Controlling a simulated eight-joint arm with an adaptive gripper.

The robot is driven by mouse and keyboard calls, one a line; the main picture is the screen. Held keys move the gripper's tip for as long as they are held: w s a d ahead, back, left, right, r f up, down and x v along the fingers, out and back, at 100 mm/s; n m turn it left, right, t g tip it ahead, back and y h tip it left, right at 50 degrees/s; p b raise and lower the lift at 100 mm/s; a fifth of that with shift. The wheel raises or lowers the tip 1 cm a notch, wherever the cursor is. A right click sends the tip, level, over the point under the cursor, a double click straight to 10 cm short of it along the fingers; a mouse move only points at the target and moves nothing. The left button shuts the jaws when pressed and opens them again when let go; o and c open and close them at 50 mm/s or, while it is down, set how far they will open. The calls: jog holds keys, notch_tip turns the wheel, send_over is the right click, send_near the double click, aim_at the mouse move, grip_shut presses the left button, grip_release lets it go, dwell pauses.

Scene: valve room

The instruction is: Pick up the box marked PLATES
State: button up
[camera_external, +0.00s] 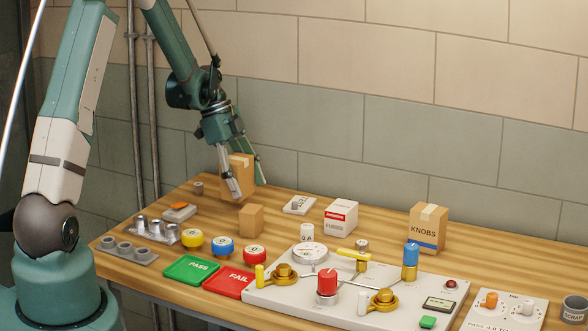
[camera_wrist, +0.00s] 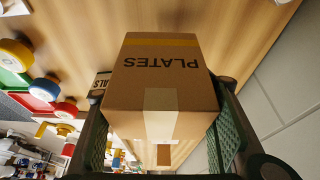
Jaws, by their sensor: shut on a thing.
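The brown cardboard box marked PLATES (camera_wrist: 158,88) is between the fingers of my gripper (camera_wrist: 160,138) in the wrist view, its lettering upside down and pale tape on it. The same box (camera_external: 240,164) shows near the back left of the table in the external view, partly hidden by the fingers. My gripper (camera_external: 248,188) points down and is shut on it, one finger on each side. I cannot tell whether the box's underside touches the table.
A smaller brown box (camera_external: 251,220) stands just in front of the held box. A white box with a red band (camera_external: 341,217) and the KNOBS box (camera_external: 428,228) are to the right. Colored pots, green PASS (camera_external: 191,268) and red FAIL trays (camera_external: 229,281) and a valve panel (camera_external: 330,305) fill the front.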

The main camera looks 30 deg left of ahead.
aim_at(242, 159)
jog(key=shift+r, duration=2.75)
